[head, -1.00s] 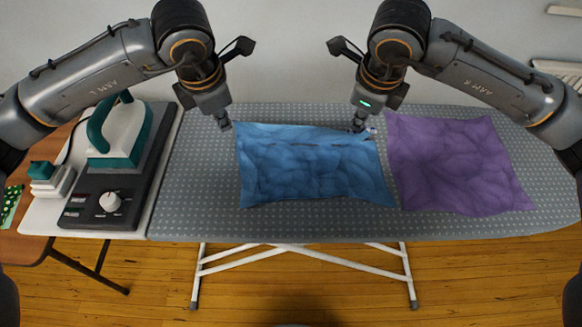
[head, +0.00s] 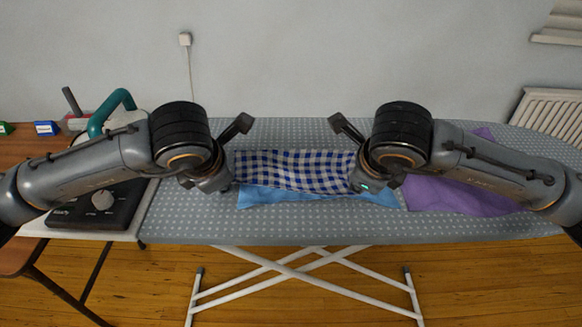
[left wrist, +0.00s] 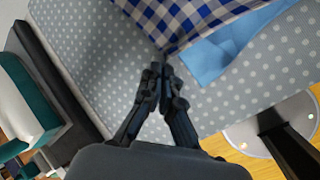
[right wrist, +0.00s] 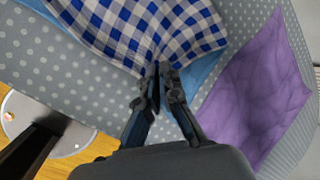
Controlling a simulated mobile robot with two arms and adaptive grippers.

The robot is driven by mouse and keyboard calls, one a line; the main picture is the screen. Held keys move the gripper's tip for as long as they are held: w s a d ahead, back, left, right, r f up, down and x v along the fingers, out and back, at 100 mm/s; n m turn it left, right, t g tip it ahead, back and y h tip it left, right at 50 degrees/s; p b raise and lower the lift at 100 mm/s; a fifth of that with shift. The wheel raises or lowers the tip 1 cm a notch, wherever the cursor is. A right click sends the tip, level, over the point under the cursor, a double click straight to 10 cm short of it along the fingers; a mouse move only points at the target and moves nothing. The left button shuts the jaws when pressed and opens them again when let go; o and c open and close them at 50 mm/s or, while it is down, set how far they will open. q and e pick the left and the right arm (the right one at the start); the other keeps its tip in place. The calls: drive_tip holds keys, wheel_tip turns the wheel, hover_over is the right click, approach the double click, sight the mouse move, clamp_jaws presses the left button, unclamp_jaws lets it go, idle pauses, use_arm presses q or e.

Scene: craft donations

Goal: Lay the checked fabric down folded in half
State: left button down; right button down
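The checked fabric (head: 295,170) shows its blue-and-white check in a band across the middle of the ironing board. A plain light-blue strip (head: 300,195) shows along its front side; it seems to be the fabric's other face. My left gripper (head: 231,186) is at the front left corner of the checked part; its fingers look shut on that corner in the left wrist view (left wrist: 163,72). My right gripper (head: 353,187) is at the front right corner, and its fingers pinch the cloth in the right wrist view (right wrist: 160,72). My wrists partly hide both corners in the head view.
A purple cloth (head: 450,194) lies on the board (head: 340,231) at right, partly behind my right arm. The board's front strip is clear.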

use_arm(q)
drive_tip(key=c, duration=1.2)
unclamp_jaws()
use_arm(e)
drive_tip(key=c, duration=1.2)
unclamp_jaws()
use_arm(q)
drive_tip(key=shift+s+r, duration=0.1)
drive_tip(key=shift+r, duration=0.2)
use_arm(e)
drive_tip(key=shift+s+r, duration=0.1)
drive_tip(key=shift+r, duration=0.2)
use_arm(q)
drive_tip(key=v, duration=0.6)
drive_tip(key=s+v, duration=0.1)
drive_tip(key=v, duration=0.3)
drive_tip(key=shift+f, duration=0.15)
use_arm(e)
drive_tip(key=v, duration=0.6)
drive_tip(key=s+v, duration=0.1)
drive_tip(key=v, duration=0.3)
drive_tip(key=shift+f, duration=0.15)
